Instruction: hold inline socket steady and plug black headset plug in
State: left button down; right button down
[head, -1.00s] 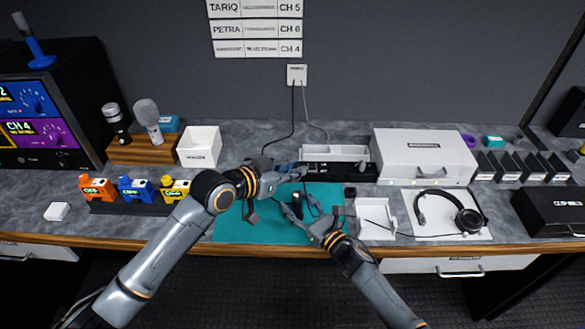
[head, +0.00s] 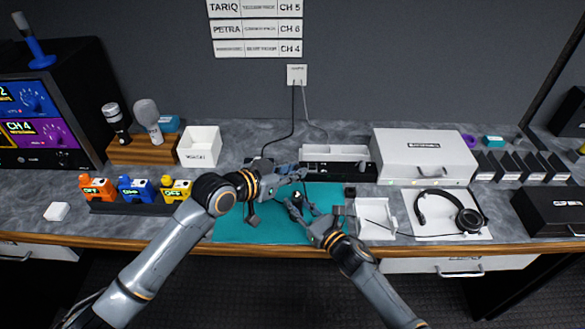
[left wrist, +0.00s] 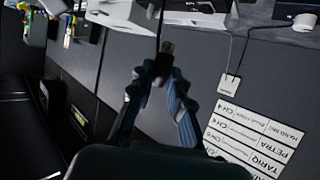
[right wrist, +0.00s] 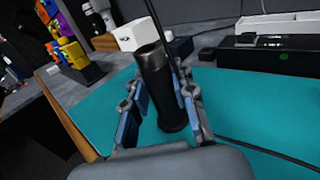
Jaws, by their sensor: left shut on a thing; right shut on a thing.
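My left gripper (head: 301,171) is above the back of the teal mat, its fingers close together. In the left wrist view its fingertips (left wrist: 163,75) meet at a small dark piece (left wrist: 166,47) with a dark cable above it, likely the inline socket, mostly hidden. My right gripper (head: 302,209) is lower and nearer the front edge. In the right wrist view its fingers (right wrist: 163,95) are shut around a thick black cylinder (right wrist: 153,75), likely the headset plug, slightly tilted, with a dark cable at its top. The two held pieces are apart. The headset (head: 447,212) lies at the right.
The teal mat (head: 250,229) lies under both grippers. A white tray (head: 376,232), a white case (head: 425,152) and a dark long unit (head: 340,172) stand around it. Coloured packs (head: 137,188) stand at the left. A thin cable (right wrist: 265,153) runs across the mat.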

pick_arm(q)
jog(key=shift+f, duration=2.15)
jog(key=shift+f, duration=1.2)
jog(key=c, duration=1.2)
grip_release()
jog(key=v, duration=1.2)
pick_arm(e)
jog(key=c, duration=1)
grip_release()
